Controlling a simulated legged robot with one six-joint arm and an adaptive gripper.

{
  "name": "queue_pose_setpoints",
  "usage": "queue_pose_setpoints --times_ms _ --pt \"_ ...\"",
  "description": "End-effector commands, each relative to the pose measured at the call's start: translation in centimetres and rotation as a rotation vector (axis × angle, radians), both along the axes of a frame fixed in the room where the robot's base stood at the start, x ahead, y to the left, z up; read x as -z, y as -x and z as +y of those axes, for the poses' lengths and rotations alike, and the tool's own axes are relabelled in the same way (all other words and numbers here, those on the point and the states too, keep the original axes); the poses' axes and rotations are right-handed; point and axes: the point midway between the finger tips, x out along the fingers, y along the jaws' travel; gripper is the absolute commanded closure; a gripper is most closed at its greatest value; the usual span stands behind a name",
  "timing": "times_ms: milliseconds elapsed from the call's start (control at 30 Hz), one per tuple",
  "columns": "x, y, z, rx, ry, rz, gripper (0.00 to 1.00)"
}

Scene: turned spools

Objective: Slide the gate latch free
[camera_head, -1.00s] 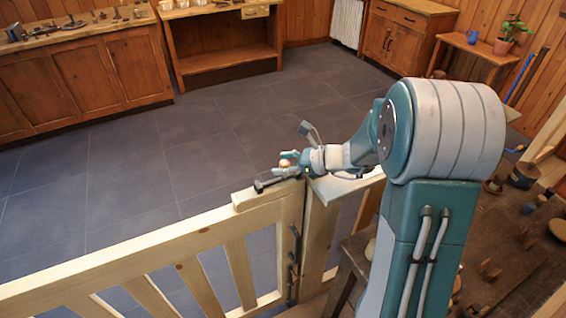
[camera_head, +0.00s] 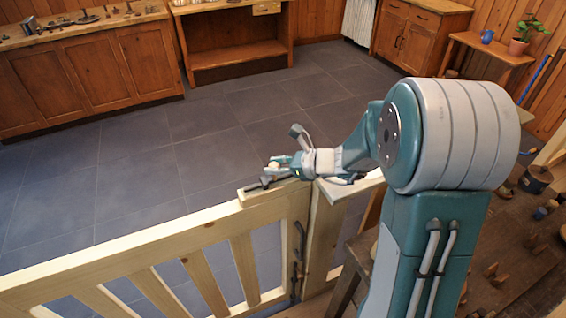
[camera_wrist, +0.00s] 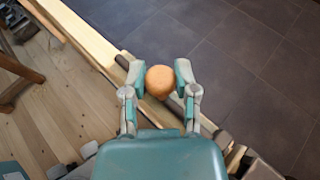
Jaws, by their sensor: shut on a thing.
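The wooden gate (camera_head: 150,255) stands in front of me, its end beside a pale post (camera_head: 322,225). The latch is a dark bar (camera_head: 255,187) lying along the block on top of the gate's rail, with its far end near the block's left end. Its round orange-brown knob (camera_wrist: 160,82) sits between my fingers in the wrist view. My gripper (camera_head: 274,168) is shut on the knob, one finger on each side. The gripper hides part of the bar in the head view, so I cannot tell whether it still reaches the post.
Open tiled floor (camera_head: 120,190) lies beyond the gate. A dark workbench (camera_head: 500,260) with turned wooden pieces stands at the right, close to my arm. Cabinets (camera_head: 90,80) and a side table with a plant (camera_head: 517,46) are far back.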

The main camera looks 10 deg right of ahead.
Motion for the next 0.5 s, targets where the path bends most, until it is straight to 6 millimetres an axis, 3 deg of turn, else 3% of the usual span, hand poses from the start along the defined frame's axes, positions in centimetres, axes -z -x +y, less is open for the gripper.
queue_pose_setpoints --times_ms 167,200,267,500 --pt "0.01 0.23 0.49 -0.012 -0.004 0.002 1.00" --pt "0.00 0.24 0.54 -0.012 -0.004 0.002 0.53" --pt "0.01 0.25 0.58 -0.013 -0.003 0.001 0.29" --pt "0.02 0.14 0.25 -0.009 -0.004 0.002 0.29"
